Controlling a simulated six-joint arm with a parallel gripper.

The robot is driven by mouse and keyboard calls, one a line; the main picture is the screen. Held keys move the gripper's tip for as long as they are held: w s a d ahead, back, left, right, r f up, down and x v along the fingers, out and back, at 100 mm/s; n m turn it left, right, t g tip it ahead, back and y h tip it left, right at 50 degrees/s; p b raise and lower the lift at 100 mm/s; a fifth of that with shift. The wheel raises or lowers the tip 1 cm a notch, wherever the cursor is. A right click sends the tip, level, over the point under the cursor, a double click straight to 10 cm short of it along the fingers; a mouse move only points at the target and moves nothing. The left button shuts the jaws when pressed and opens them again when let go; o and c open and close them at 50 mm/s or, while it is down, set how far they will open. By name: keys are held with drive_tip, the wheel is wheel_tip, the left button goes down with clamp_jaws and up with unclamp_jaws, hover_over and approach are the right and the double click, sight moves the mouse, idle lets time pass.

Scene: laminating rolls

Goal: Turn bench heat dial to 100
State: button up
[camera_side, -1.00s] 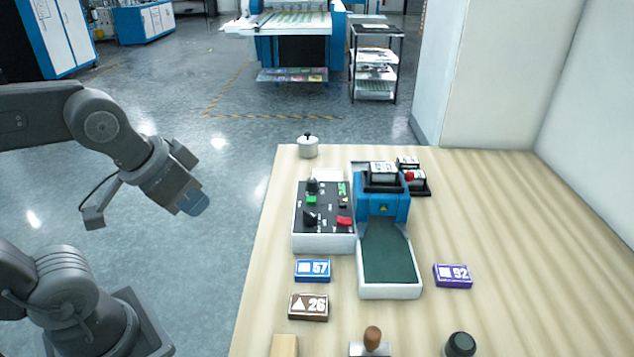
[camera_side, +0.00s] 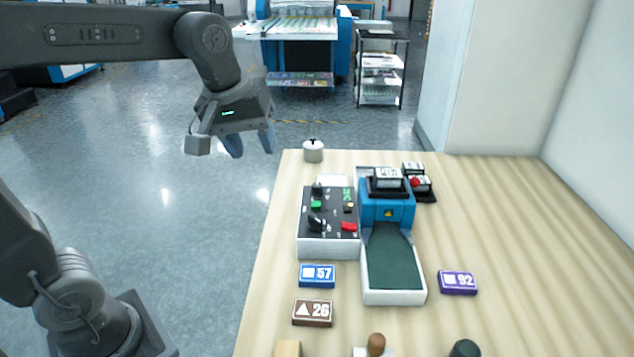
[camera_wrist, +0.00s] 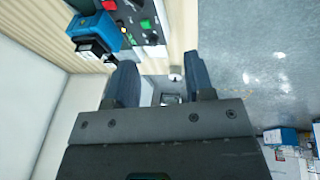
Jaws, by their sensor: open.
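The control panel (camera_side: 329,226) is a white box with a black top on the wooden bench. It carries two dark knobs, one at the back (camera_side: 317,189) and one at the front (camera_side: 315,223), plus green and red buttons. Which knob is the heat dial cannot be read. In the wrist view the panel (camera_wrist: 128,18) shows at the top edge, partly cut off. My gripper (camera_side: 251,150) is open and empty, in the air left of the bench's back corner, pointing down and well clear of the panel. Its two fingers (camera_wrist: 160,78) show in the wrist view.
A blue and white laminator (camera_side: 387,212) stands right of the panel. A small lidded pot (camera_side: 313,152) stands at the bench's back left corner. The bench's right side is clear.

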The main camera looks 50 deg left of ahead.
drive_tip(key=shift+o, duration=0.3)
drive_tip(key=w+a+n+g, duration=0.2)
drive_tip(key=w+n, duration=0.5)
drive_tip(key=w, duration=0.3)
drive_tip(key=shift+w+a+f, duration=0.2)
drive_tip(key=shift+w+f, duration=0.15)
drive_tip(key=n+g, duration=0.2)
drive_tip(key=n, duration=0.5)
hover_over(317, 185)
wheel_tip(317, 185, down, 4)
wheel_tip(317, 185, down, 14)
drive_tip(key=shift+f, duration=0.1)
drive_tip(key=c, duration=0.9)
